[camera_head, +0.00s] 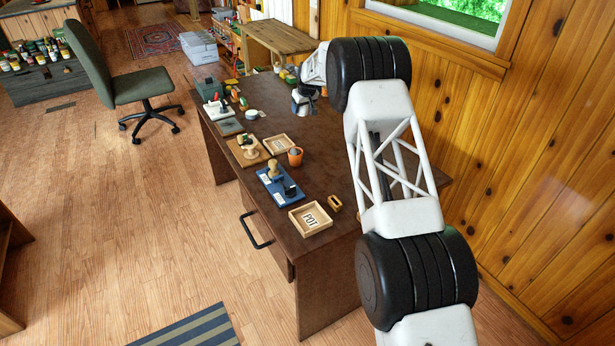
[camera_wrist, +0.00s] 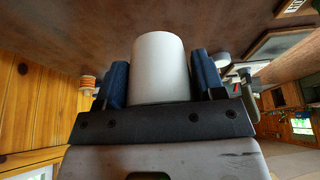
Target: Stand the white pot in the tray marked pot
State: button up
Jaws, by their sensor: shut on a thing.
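The white pot (camera_wrist: 158,68) is a plain pale cylinder in the wrist view. My gripper (camera_wrist: 160,72) is shut on it, with a blue finger pad on each side. In the head view my arm reaches over the far part of the brown desk, and the gripper end is small there, so the pot is hard to make out. The tray marked POT (camera_head: 311,219) is a shallow square wooden tray at the desk's near end, well away from my gripper. It looks empty apart from its label.
A blue board (camera_head: 279,189) with upright pieces stands just behind the POT tray. Beyond it are an orange cup (camera_head: 295,157), another wooden tray (camera_head: 279,144) and a tan board (camera_head: 247,152). A small wooden piece (camera_head: 334,203) lies right of the POT tray. A wood wall borders the right.

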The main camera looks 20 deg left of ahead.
jog(key=shift+s, duration=0.1)
jog(key=shift+s+f+m, duration=0.1)
jog(key=shift+s+m, duration=0.4)
jog(key=shift+s, duration=0.45)
jog(key=s+d+f+m+g+h, duration=0.1)
jog(key=s+d+m, duration=0.7)
jog(key=s, duration=1.2)
jog(key=s+d+f+m+g+h, duration=0.1)
jog(key=s+d+m+h, duration=0.3)
jog(key=s, duration=1.6)
jog(key=s+d+f+m+g+h, duration=0.1)
jog(key=s+d+f+m+h, duration=0.1)
jog(key=s+d+m, duration=0.9)
jog(key=s+m, duration=0.3)
jog(key=s, duration=0.6)
jog(key=shift+d+h, duration=0.4)
send_over(311, 222)
jog(key=shift+f, duration=0.75)
